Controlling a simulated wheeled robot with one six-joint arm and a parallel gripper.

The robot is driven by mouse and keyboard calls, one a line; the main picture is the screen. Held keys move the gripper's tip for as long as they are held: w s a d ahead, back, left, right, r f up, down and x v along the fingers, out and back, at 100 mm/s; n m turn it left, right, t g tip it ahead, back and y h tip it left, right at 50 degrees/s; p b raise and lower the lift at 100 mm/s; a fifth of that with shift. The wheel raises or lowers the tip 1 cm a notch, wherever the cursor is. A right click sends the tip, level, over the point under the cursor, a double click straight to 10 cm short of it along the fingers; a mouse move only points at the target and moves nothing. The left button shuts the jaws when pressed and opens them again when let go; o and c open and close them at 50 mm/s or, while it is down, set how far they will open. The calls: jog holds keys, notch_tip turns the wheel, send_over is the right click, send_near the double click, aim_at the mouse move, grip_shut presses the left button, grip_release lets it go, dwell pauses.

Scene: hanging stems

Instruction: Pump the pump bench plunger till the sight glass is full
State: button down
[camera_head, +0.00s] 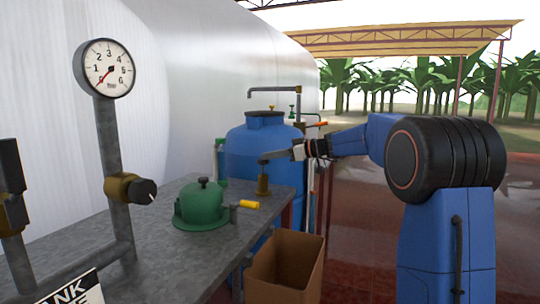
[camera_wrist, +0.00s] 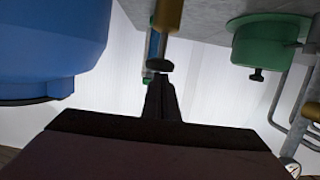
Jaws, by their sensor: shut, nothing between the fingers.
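A brass pump body (camera_head: 263,187) stands at the right end of the grey bench, with a thin rod and a dark flat top (camera_head: 272,156). My gripper (camera_head: 296,152) reaches in from the right at the height of that top. In the wrist view the shut fingers (camera_wrist: 160,92) point at the dark round plunger end (camera_wrist: 159,66) below the brass body (camera_wrist: 168,15); I cannot tell whether they touch.
A green domed fitting (camera_head: 203,207) and a yellow-handled valve (camera_head: 249,204) sit on the bench (camera_head: 150,222). A large blue tank (camera_head: 258,143) stands behind the pump. A dial gauge (camera_head: 105,67) rises at the left. A cardboard box (camera_head: 285,268) is below the bench's right end.

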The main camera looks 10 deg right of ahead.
jog(key=shift+f, duration=1.8)
jog(key=s+d+r, duration=0.5)
jog(key=d+r, duration=0.1)
jog(key=d, duration=0.2)
jog(key=shift+s+r, duration=0.4)
jog(key=shift+a, duration=0.1)
